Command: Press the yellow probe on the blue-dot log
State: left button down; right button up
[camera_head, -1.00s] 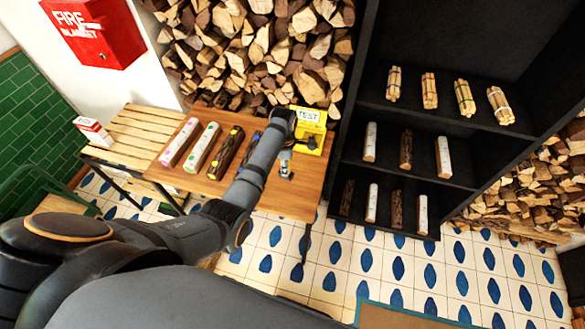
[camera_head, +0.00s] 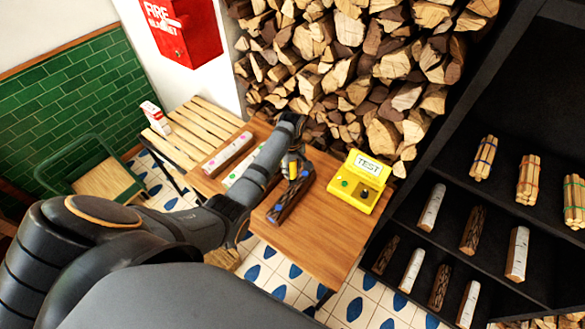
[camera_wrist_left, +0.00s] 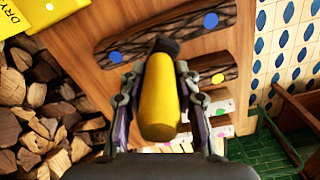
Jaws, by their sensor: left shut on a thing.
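The blue-dot log (camera_head: 279,211), dark bark with blue dots, lies on the wooden table. My left gripper (camera_head: 293,168) is over its far part, shut on the yellow probe (camera_wrist_left: 160,98). In the left wrist view the probe's dark tip overlaps the blue-dot log (camera_wrist_left: 160,33), between its two blue dots. I cannot tell whether the tip touches the bark. The yellow-dot log (camera_wrist_left: 222,69) lies beside it, partly behind the probe and a finger; my arm hides it in the head view. My right gripper is not in view.
A yellow TEST box (camera_head: 352,192) stands to the right on the table (camera_head: 312,237). A pink-dot log (camera_head: 228,154) and a partly hidden green-dot log lie to the left. Stacked firewood (camera_head: 350,60) rises behind; a dark shelf (camera_head: 460,190) stands right.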

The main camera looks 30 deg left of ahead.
aim_at(292, 179)
pick_arm(q)
jog(key=f+b, duration=0.1)
jog(key=f, duration=0.1)
jog(key=f+b, duration=0.2)
jog(key=shift+w+f, duration=0.2)
jog(key=shift+f, duration=0.15)
jog(key=shift+f+b, duration=0.3)
jog(key=shift+b, duration=0.2)
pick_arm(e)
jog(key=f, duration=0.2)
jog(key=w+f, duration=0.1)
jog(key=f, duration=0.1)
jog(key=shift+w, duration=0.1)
pick_arm(q)
jog(key=shift+f, duration=0.5)
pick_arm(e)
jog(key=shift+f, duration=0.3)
pick_arm(q)
jog(key=shift+s, duration=0.15)
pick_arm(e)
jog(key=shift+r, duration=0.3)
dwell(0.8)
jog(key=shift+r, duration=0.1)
